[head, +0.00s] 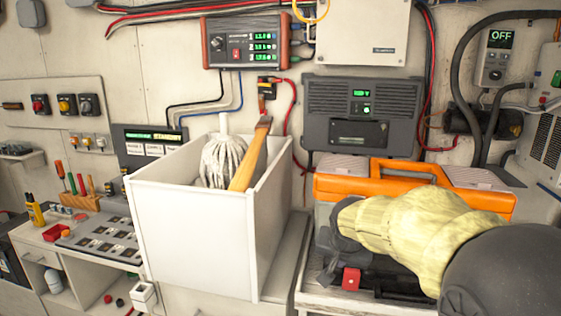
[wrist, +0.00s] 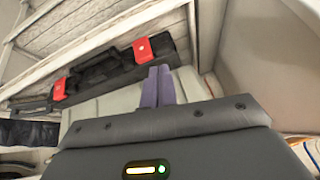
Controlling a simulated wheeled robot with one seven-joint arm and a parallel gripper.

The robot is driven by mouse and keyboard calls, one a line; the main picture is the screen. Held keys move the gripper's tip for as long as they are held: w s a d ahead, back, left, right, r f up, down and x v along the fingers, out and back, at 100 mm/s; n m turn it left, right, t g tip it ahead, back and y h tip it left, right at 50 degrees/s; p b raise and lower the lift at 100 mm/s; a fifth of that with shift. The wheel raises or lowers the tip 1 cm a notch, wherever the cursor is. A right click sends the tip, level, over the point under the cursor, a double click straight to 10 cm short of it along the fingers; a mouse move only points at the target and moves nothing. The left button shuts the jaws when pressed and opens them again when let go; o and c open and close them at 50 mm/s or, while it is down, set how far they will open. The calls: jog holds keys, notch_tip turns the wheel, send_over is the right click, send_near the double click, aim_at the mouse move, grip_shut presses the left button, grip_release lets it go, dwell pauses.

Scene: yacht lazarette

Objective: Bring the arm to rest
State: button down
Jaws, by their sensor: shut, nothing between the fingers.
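My arm, in a pale yellow sleeve, reaches in from the lower right in the head view, in front of the orange toolbox (head: 335,188). My gripper (wrist: 157,72) shows in the wrist view as two purple-grey fingers side by side, pressed together with nothing between them. In the head view the fingers cannot be made out. A black thing with red end pieces (wrist: 103,75) lies beyond the fingertips in the wrist view. I cannot tell whether the fingers touch it.
A white open bin (head: 190,235) holds a mop head (head: 221,163) and a wooden handle (head: 250,155). A red-faced block (head: 350,278) lies below my arm. Wall units, cables and a grey charger panel (head: 362,110) line the back. A cluttered counter (head: 60,228) stands left.

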jog(key=s+d+f+n+g, duration=0.2)
jog(key=s+f+n+g, duration=0.1)
jog(key=s+f, duration=1.1)
jog(key=s+n, duration=0.1)
jog(key=s, duration=0.3)
jog(key=shift+g+y, duration=0.3)
jog(key=shift+g, duration=0.1)
jog(key=shift+w, duration=0.1)
